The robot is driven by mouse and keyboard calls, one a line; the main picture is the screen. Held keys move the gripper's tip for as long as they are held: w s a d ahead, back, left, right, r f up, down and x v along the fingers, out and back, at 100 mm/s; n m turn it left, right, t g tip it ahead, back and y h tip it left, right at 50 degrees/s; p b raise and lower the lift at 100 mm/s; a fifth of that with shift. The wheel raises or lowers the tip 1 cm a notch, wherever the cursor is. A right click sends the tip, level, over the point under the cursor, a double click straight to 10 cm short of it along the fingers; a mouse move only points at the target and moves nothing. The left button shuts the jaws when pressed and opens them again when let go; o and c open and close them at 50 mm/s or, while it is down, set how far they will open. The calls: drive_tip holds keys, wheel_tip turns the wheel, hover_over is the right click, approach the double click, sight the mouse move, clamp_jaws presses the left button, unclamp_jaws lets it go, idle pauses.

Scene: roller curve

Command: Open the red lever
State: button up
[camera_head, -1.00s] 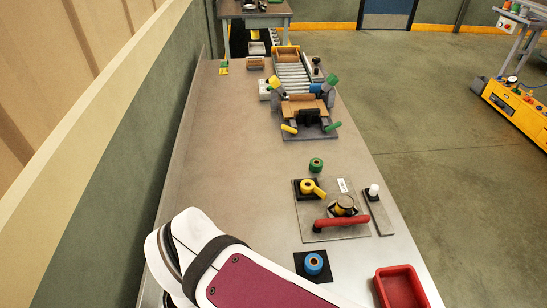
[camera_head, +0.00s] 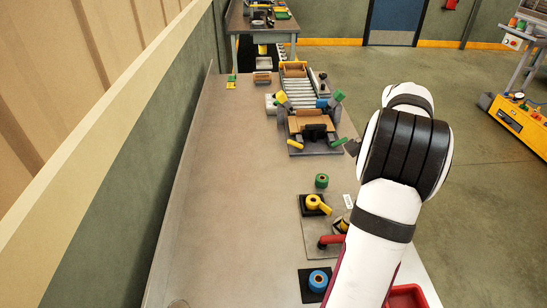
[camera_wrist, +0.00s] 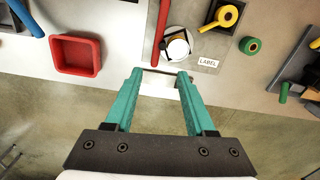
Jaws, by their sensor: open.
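The red lever (camera_head: 331,240) lies on a grey panel on the bench, its right part hidden behind my arm in the head view. In the wrist view the lever (camera_wrist: 161,30) runs as a red bar from the top edge to beside a round metal part (camera_wrist: 172,33). My gripper (camera_wrist: 160,75) has two teal fingers spread apart with nothing held between them. In the picture its tips are below the lever, near a white round cap (camera_wrist: 178,48).
A yellow-handled part (camera_wrist: 226,17) and green roll (camera_wrist: 250,45) are right of the lever in the wrist view; a red tray (camera_wrist: 76,55) is left. A blue roll (camera_head: 318,280) sits nearer in the head view. The bench's left side is mostly clear.

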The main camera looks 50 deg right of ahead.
drive_tip(key=shift+m, duration=0.6)
drive_tip(key=s+f, duration=0.1)
drive_tip(key=f, duration=0.4)
drive_tip(key=s+d+f, duration=0.1)
drive_tip(key=f, duration=0.5)
drive_tip(key=s+d+f, duration=0.1)
drive_tip(key=f, duration=0.4)
drive_tip(key=shift+d+f, duration=0.15)
drive_tip(key=shift+f, duration=0.25)
drive_tip(key=shift+c, duration=0.3)
clamp_jaws()
